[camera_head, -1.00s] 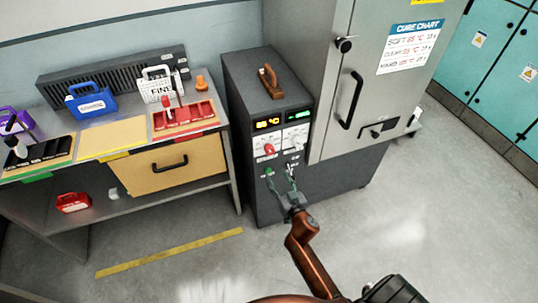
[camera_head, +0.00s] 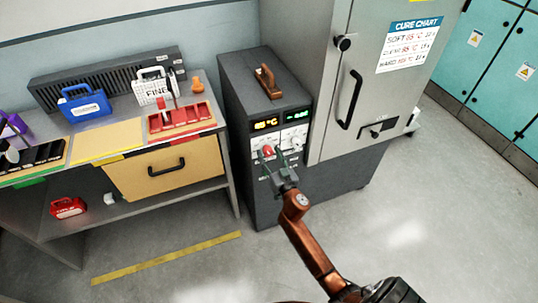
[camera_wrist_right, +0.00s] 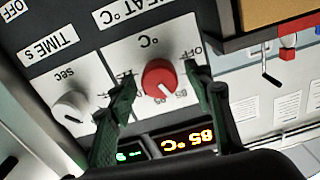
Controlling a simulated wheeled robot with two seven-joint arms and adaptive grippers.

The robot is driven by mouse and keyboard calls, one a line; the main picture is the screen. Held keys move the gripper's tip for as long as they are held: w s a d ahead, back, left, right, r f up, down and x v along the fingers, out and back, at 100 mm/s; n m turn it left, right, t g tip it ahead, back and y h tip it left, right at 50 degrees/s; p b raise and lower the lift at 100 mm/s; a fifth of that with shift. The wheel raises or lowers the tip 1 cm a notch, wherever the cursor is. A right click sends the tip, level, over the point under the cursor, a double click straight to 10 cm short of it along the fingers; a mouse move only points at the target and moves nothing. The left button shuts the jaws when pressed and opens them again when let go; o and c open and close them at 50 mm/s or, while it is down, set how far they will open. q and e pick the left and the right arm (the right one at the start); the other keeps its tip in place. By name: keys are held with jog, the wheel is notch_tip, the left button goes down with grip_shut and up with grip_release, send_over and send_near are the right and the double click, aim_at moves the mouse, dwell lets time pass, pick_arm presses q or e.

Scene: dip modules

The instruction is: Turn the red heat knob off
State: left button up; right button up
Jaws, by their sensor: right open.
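The red heat knob (camera_head: 268,151) is on the front panel of the dark grey control cabinet (camera_head: 235,90), under the amber display (camera_head: 266,125). In the right wrist view the red knob (camera_wrist_right: 159,77) sits between the two fingers, on a white dial plate marked °C with OFF to its right. My right gripper (camera_head: 278,168) is open in front of the panel, its fingers (camera_wrist_right: 165,95) on either side of the knob with gaps. I cannot tell how far the fingertips are from the panel. The amber display reads 85 °C. My left gripper is not in view.
A white seconds knob (camera_wrist_right: 70,105) stands close beside the red one. A grey oven door with a black handle (camera_head: 349,100) is to the right. A bench with a red tray (camera_head: 182,128) and a tan drawer (camera_head: 140,175) is to the left. The floor in front is clear.

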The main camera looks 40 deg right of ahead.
jog(key=shift+c, duration=0.6)
jog(key=c, duration=1)
jog(key=shift+c, duration=0.2)
jog(key=shift+n, duration=0.4)
jog(key=n, duration=0.7)
jog(key=shift+n, duration=0.3)
jog(key=n, duration=0.4)
jog(key=shift+a, duration=0.1)
jog(key=shift+n, duration=2)
